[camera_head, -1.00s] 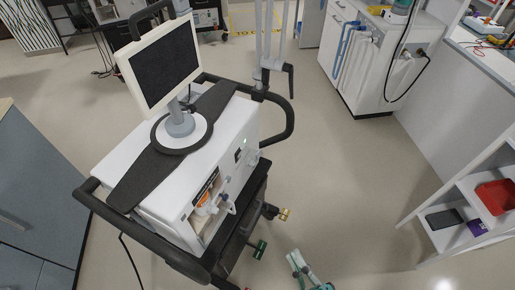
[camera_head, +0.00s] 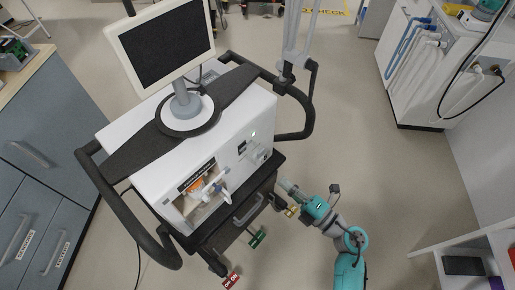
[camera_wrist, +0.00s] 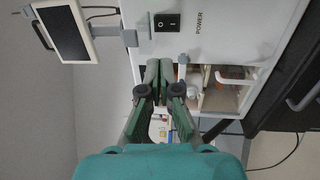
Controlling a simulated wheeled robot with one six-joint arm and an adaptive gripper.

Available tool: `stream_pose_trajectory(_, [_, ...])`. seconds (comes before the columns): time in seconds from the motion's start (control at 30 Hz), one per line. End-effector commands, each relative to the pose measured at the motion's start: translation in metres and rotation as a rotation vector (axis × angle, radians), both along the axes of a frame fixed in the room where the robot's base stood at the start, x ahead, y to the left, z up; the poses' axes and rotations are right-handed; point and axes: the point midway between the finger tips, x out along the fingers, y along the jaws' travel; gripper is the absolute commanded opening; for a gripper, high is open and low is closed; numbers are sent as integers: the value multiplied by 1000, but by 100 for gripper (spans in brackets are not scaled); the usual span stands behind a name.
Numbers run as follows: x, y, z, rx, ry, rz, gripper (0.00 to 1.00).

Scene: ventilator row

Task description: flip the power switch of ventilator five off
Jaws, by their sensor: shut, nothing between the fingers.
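The ventilator (camera_head: 150,150) is a white box on a dark cart with a tilted monitor (camera_head: 163,47) on top; I see no number that marks it as five. In the wrist view, a black power switch (camera_wrist: 167,22) marked O and I sits on its white panel beside the word POWER (camera_wrist: 199,23). Which side of the switch is pressed in, I cannot tell. My gripper (camera_wrist: 159,66) is shut and empty, its tips just below the switch in that view and apart from it. In the head view my gripper (camera_head: 284,185) is off the ventilator's right side.
A black rail (camera_head: 125,225) curves around the cart. Grey drawers (camera_head: 45,150) stand left, a white cabinet (camera_head: 410,75) with blue hoses right. The floor (camera_head: 390,190) between is clear.

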Motion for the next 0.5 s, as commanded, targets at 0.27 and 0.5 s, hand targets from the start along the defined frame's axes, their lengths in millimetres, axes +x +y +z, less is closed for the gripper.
stream_pose_trajectory(0.27, [1,0,-1,-6,-1,2,0])
stream_pose_trajectory(0.5, [5,5,1,-5,-2,2,0])
